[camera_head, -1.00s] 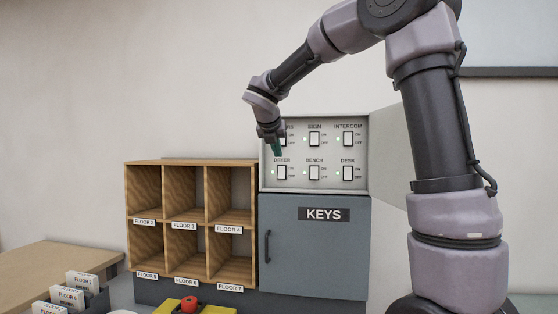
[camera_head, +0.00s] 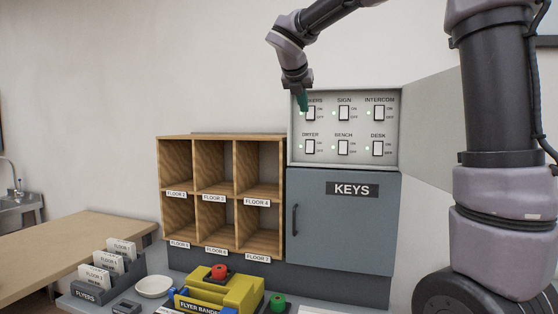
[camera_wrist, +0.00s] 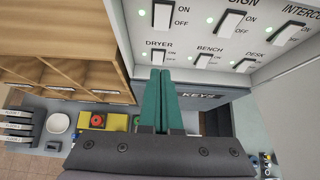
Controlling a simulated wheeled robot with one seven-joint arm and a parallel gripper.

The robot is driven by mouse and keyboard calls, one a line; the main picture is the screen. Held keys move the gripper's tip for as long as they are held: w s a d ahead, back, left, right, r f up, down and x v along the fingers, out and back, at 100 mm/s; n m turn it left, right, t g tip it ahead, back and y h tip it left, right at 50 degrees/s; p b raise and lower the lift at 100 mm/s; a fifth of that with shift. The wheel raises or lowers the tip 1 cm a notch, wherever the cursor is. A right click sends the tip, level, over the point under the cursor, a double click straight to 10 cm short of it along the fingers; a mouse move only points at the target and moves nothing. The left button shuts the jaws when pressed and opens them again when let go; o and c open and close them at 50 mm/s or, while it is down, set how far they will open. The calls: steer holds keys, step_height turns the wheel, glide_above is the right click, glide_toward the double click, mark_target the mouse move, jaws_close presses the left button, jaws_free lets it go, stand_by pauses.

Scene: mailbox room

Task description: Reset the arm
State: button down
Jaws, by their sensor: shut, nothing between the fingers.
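My gripper (camera_head: 303,102) is shut and empty, with its green fingers pointing down in front of the upper left part of the switch panel (camera_head: 343,129). In the wrist view its fingers (camera_wrist: 161,100) lie together below the DRYER switch. The panel has two rows of white rocker switches with green lights, labelled SIGN, INTERCOM, DRYER, BENCH and DESK; the upper left label is partly hidden by my gripper. I cannot tell from the head view whether the fingers touch the panel.
A grey KEYS cabinet (camera_head: 340,235) stands under the panel, whose door (camera_head: 432,125) hangs open to the right. Wooden pigeonholes (camera_head: 220,195) stand left. A yellow flyer bander (camera_head: 225,290), a white bowl (camera_head: 154,286) and a flyers rack (camera_head: 108,272) are on the counter below.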

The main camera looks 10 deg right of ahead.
steer(key=s+d+f+m+y, duration=0.2)
steer(key=s+f+m, duration=0.3)
steer(key=s+m, duration=0.4)
steer(key=s+d+f+m+g+y, duration=0.1)
steer(key=s+f+m, duration=0.4)
steer(key=s+m, duration=0.5)
steer(key=s+d+f+m+g+y, duration=0.1)
steer(key=s+d+f+m+y, duration=0.2)
steer(key=s+m, duration=0.7)
steer(key=d+f+m, duration=0.2)
steer(key=m, duration=0.4)
steer(key=shift+d+m, duration=0.25)
steer(key=shift+m, duration=0.05)
steer(key=shift+s, duration=0.15)
